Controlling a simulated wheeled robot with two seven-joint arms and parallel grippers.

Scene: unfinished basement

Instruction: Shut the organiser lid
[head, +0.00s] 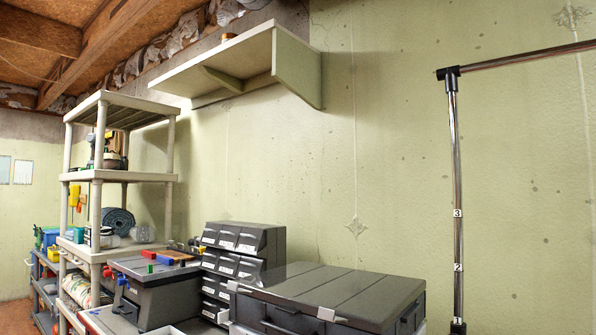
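A dark grey, flat, wide case (345,290) lies at the bottom right of the head view; it may be the organiser. Its ribbed top looks level and lies down on the body. A handle or latch shows on its front, and a pale tag (326,314) sits at the front edge. Its lower part is cut off by the frame. I cannot tell whether its lid is fully shut. Neither of my grippers is in view.
A dark cabinet of small labelled drawers (238,246) stands left of the case. A grey workbench (160,298) stands farther left, before a beige shelf unit (97,174). A wall shelf (295,66) hangs above. A metal pole (456,180) rises at right.

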